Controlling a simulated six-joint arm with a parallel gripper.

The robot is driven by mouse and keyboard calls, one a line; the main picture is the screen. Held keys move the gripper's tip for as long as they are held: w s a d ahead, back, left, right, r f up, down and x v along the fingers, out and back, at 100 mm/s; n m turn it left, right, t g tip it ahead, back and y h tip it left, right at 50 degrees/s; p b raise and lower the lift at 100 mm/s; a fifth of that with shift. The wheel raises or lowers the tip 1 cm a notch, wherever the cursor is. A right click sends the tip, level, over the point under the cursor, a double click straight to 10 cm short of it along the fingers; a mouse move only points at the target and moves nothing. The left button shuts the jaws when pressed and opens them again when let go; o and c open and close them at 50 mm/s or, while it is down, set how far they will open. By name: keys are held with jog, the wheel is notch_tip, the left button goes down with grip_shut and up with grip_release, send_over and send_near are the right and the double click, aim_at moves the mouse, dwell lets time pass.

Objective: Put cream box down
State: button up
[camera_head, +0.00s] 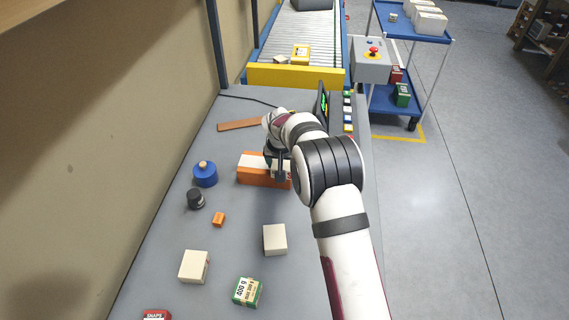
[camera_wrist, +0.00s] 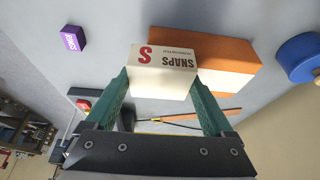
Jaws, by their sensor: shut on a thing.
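My wrist mostly hides the held box in the head view. I cannot tell whether the box touches the orange thing.
On the grey table stand a blue round container (camera_head: 205,175), a dark jar (camera_head: 195,199), a small orange box (camera_head: 218,219), two cream boxes (camera_head: 274,240) (camera_head: 194,267), and a green box (camera_head: 247,291). A brown strip (camera_head: 240,125) lies behind. A purple box (camera_wrist: 71,39) shows in the wrist view.

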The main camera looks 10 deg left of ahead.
jog(key=shift+f, duration=0.25)
jog(key=o, duration=1.2)
jog(key=shift+c, duration=0.2)
jog(key=shift+r, duration=0.1)
jog(key=v, duration=1.2)
jog(key=s+d+r+m+g, duration=0.1)
jog(key=s+d+r, duration=0.2)
jog(key=s+d, duration=0.15)
jog(key=s+d+r+m, duration=0.1)
jog(key=s+d+r, duration=0.1)
jog(key=s+d, duration=0.3)
jog(key=s+d+m+g+y, duration=0.1)
jog(key=s+d, duration=0.1)
jog(key=s, duration=1.2)
jog(key=s+d+m+g, duration=0.2)
jog(key=s+d, duration=0.1)
jog(key=s, duration=1.2)
jog(key=shift+f+m+g+y, duration=0.3)
jog(key=shift+f+y, duration=0.1)
jog(key=shift+f, duration=0.05)
